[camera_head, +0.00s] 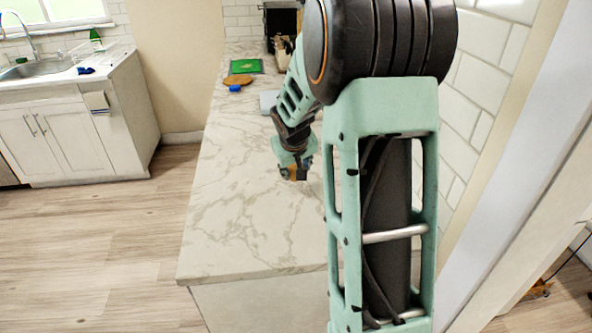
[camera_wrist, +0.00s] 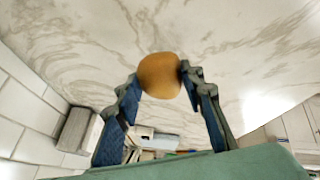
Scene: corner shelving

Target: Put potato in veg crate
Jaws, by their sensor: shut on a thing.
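A brown, rounded potato (camera_wrist: 158,75) sits between the fingertips of my gripper (camera_wrist: 160,80) in the wrist view. The gripper is shut on it. In the head view my gripper (camera_head: 294,170) is over the marble counter (camera_head: 235,205); its height above the surface is hard to tell. The potato shows there only as a small brownish patch, if at all. I cannot make out a veg crate for certain in either view. My arm covers part of the counter's back and right side in the head view.
On the far counter are a green board (camera_head: 246,66), a brown round item (camera_head: 237,80) and a small blue item (camera_head: 235,88). A dark box (camera_head: 283,20) stands at the back. A tiled wall (camera_head: 475,100) bounds the right. The counter's front left is clear.

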